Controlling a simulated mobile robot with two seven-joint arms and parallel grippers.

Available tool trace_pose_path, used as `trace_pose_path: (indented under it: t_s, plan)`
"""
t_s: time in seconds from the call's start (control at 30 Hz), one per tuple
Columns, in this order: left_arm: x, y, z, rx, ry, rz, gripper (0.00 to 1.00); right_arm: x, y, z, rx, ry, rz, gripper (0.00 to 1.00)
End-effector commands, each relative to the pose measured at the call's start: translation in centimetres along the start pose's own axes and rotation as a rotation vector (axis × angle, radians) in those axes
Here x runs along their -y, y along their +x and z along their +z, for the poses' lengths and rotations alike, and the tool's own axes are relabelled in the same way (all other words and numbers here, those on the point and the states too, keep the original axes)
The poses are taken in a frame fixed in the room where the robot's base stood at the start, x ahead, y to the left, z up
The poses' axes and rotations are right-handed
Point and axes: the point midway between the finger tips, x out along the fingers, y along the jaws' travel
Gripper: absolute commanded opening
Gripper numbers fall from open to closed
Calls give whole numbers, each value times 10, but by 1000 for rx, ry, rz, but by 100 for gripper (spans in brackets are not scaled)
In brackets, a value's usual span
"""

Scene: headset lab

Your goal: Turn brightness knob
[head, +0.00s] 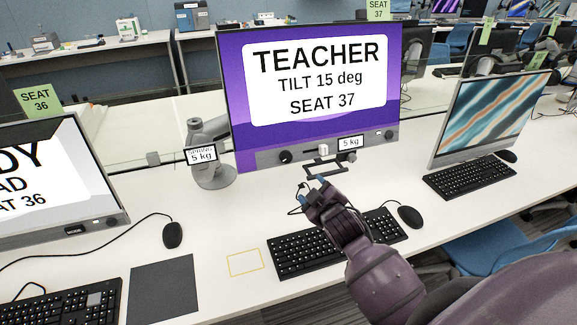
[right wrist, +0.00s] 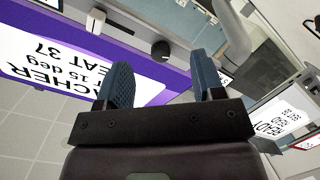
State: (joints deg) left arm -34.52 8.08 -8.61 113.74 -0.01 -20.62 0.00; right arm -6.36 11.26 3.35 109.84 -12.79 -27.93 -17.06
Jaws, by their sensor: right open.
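The centre monitor (head: 235,90) shows a purple screen reading TEACHER, TILT 15 deg, SEAT 37. A round black knob (head: 285,157) sits at the left of its grey lower bezel; its label is not readable. A pale slider (head: 323,150) is right of it. My right gripper (head: 311,190) is below the bezel, apart from it, open and empty. In the right wrist view the black knob (right wrist: 160,50) appears between the open blue fingers (right wrist: 160,68), beyond their tips, with the slider (right wrist: 95,20) to its left. My left gripper is not in view.
Another monitor (head: 490,115) is at right, and a dark mat (head: 162,292) is at left.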

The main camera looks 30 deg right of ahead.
Motion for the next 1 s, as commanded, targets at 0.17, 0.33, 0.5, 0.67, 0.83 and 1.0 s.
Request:
trace_pose_path:
  t_s: [0.17,0.33,0.5,0.67,0.83,1.0]
  plan:
    - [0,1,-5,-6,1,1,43,-4,-1,-25,-180,210,-2,62]
    - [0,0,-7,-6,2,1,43,-7,-2,-35,-244,296,1,62]
    - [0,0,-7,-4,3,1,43,-8,12,-39,-243,300,1,62]
    - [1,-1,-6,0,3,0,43,-9,36,-45,-242,298,1,62]
    - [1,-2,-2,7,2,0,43,-9,64,-51,-240,297,0,62]
    - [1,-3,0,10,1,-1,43,-10,86,-56,-240,297,0,62]
